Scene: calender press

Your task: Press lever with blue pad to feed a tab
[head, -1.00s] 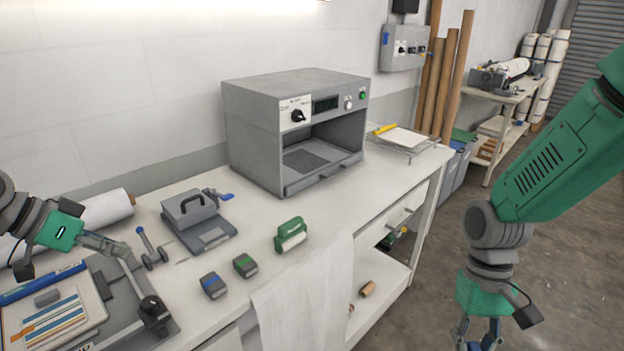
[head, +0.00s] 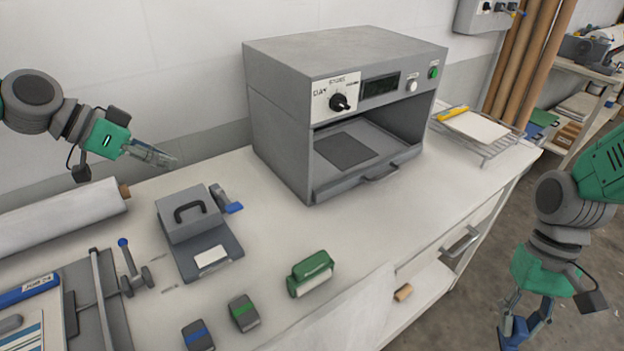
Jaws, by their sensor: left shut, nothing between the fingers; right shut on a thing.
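The grey tab feeder (head: 188,222) stands on the bench, a boxy unit with a black handle on top and a flat front plate bearing a white tab (head: 211,256). Its lever (head: 219,194) is on the right side and ends in a blue pad (head: 234,207). My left gripper (head: 172,160) is shut and empty, in the air above and left of the feeder, apart from the lever. My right gripper (head: 522,338) hangs low at the right, beyond the bench edge, shut on a small blue thing that is partly hidden and cut by the frame.
A grey press (head: 285,125) stands right of the feeder. A blue-knobbed tool (head: 131,268) and white roll (head: 60,220) are at left.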

